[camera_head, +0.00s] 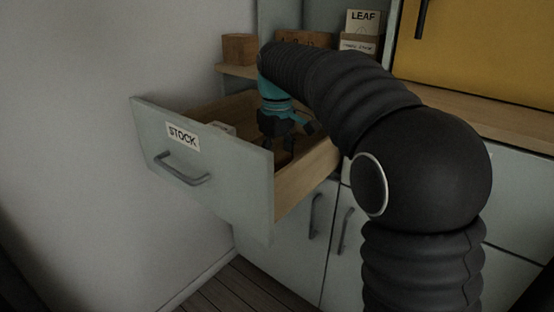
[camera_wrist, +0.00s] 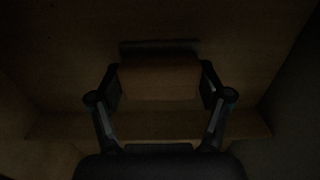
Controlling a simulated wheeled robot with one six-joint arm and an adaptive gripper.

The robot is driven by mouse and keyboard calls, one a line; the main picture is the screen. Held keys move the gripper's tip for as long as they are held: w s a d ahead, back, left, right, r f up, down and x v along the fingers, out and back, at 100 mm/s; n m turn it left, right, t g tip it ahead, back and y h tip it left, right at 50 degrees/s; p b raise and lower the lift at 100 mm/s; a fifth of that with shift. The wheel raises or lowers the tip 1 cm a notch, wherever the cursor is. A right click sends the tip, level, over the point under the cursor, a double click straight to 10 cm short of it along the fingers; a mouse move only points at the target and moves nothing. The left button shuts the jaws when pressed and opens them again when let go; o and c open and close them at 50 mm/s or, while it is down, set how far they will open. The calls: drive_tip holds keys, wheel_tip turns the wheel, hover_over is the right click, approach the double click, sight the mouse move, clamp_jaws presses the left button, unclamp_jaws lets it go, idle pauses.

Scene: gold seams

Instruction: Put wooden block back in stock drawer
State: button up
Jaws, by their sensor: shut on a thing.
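The stock drawer (camera_head: 225,168) is pulled open, with a grey front, a white STOCK label and light wooden sides. My gripper (camera_head: 280,140) reaches down inside the drawer from above. In the dark wrist view, my gripper (camera_wrist: 160,88) has its fingers on both sides of a brown wooden block (camera_wrist: 160,78) and is shut on it. A wooden surface (camera_wrist: 160,125) shows behind the block. In the head view the block is mostly hidden by the gripper and the drawer wall. I cannot tell whether it touches the drawer bottom.
A small pale thing (camera_head: 222,127) lies in the drawer near its front. On the wooden counter (camera_head: 500,124) stand a brown block (camera_head: 239,48) and boxes, one labelled LEAF (camera_head: 364,22). The drawer's right side wall (camera_head: 305,181) is close to my gripper. Cupboard doors (camera_head: 300,245) are below.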

drive_tip(key=o, duration=1)
drive_tip(key=shift+c, duration=0.2)
